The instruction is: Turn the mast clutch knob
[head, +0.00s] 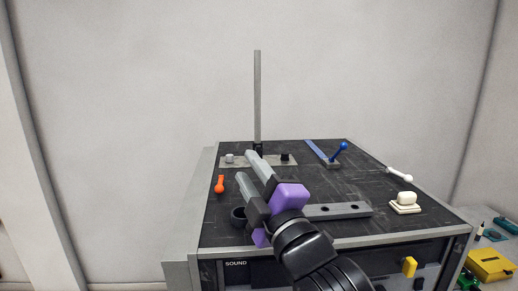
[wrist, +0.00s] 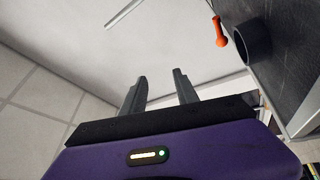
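A tall grey mast (head: 257,95) stands upright at the back of the black console top. A grey plate (head: 264,162) at its foot carries a small white knob (head: 229,158) on the left and a small black knob (head: 285,157) on the right. I cannot tell which is the mast clutch knob. My gripper (head: 246,165) is above the console in front of this plate, its fingers pointing up and back. In the wrist view my gripper (wrist: 160,75) is open with nothing between its fingers. Neither knob shows there. Part of the plate is hidden behind my fingers.
An orange handle (head: 219,185) and a dark cup-like ring (head: 238,217) are left of my gripper. A grey bar with holes (head: 340,211), a blue lever (head: 339,151), a white switch (head: 406,202) and a white handle (head: 399,174) are to the right.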

